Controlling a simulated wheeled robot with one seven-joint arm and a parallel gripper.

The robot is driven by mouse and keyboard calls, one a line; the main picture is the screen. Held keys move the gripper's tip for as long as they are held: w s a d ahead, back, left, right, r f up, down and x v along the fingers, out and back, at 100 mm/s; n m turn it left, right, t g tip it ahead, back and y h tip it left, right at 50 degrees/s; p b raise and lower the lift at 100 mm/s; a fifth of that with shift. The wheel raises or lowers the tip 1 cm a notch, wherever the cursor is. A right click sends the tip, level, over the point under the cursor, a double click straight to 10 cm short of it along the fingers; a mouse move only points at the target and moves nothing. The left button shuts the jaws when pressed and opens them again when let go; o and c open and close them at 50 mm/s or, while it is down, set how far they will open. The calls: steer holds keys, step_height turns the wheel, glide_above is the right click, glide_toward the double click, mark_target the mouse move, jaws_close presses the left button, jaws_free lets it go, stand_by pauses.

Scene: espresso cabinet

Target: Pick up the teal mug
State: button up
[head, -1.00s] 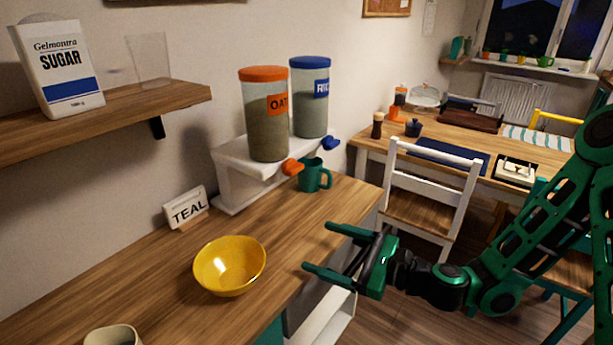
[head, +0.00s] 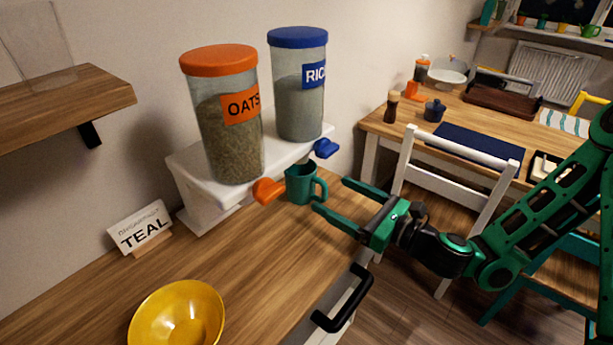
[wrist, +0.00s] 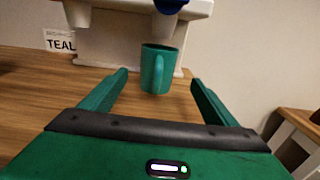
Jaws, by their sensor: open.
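The teal mug (head: 301,184) stands upright on the wooden counter, at the front of the white dispenser stand near the counter's right end. Its handle faces right, toward my gripper, in the head view. In the wrist view the mug (wrist: 157,68) is ahead, between the lines of my two fingers, with its handle facing me. My gripper (head: 332,196) is open and empty, with its fingers pointing at the mug. The fingertips (wrist: 158,78) look short of the mug; I cannot tell the exact gap.
The white dispenser stand (head: 196,197) holds an oats jar (head: 226,125) and a rice jar (head: 298,95); their orange and blue spouts jut out near the mug. A yellow bowl (head: 178,315) and a TEAL sign (head: 141,228) are on the counter. A white chair (head: 452,157) stands behind my arm.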

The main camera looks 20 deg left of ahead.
mark_target(312, 184)
steer(key=x, duration=0.5)
steer(key=shift+w+a, duration=0.1)
steer(key=shift+a, duration=0.15)
steer(key=shift+x, duration=2.65)
steer(key=shift+f, duration=0.1)
steer(key=c, duration=1.4)
